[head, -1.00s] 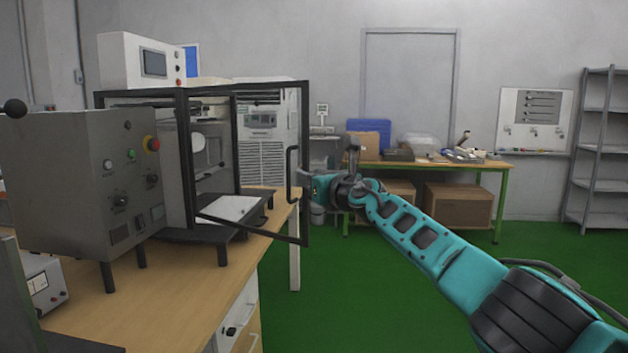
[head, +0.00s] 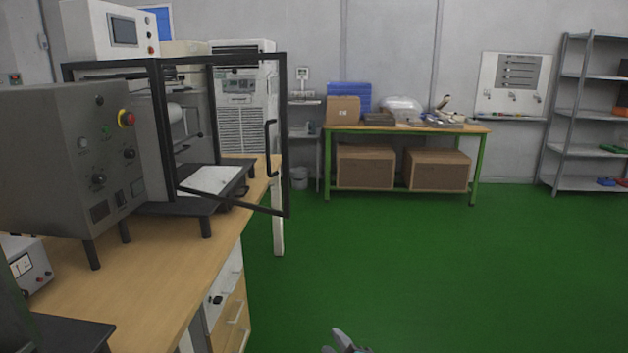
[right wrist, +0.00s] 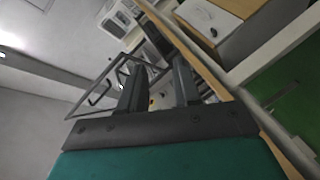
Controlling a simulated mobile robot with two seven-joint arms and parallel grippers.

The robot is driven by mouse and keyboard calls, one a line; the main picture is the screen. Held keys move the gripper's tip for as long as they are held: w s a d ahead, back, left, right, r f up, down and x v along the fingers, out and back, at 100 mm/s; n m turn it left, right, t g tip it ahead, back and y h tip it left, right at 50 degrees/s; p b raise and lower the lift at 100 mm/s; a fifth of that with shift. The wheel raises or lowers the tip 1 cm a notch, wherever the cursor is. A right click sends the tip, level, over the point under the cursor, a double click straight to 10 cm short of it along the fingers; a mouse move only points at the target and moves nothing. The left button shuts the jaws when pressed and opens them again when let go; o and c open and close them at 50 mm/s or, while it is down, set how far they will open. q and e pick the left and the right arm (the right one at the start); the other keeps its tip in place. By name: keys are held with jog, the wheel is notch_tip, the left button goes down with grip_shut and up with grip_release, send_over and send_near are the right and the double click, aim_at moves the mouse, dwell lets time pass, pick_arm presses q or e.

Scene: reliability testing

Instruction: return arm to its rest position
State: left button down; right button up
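My right gripper (head: 343,343) shows only as grey finger tips at the bottom edge of the head view, over the green floor. In the right wrist view, its two dark fingers (right wrist: 157,80) stand apart with nothing between them. The right arm's teal links are out of the head view. The test chamber's black-framed door (head: 287,150) stands open at the right end of the wooden bench (head: 150,270); the gripper is below and to the right of it, apart from it. My left gripper is not in view.
A grey control box (head: 70,160) with a red button stands on the bench at left. A green-legged table (head: 400,129) with boxes beneath is at the back. A grey shelf rack (head: 562,130) is at right. The green floor (head: 420,270) between is clear.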

jog(key=s+d+f+m+g+h, duration=0.1)
jog(key=s+d+m, duration=0.3)
jog(key=s, duration=0.4)
jog(key=s+d+f+m+g+h+p, duration=0.1)
jog(key=s+d+f+m, duration=0.2)
jog(key=s, duration=0.6)
jog(key=s+d+f+m+g+h+p, duration=0.1)
jog(key=s+d+f+m+g, duration=0.1)
jog(key=s+d+m, duration=0.4)
jog(key=shift+s+d+f, duration=0.15)
jog(key=shift+s+d, duration=0.05)
jog(key=shift+s, duration=1)
jog(key=shift+o, duration=0.5)
jog(key=shift+w+a, duration=0.1)
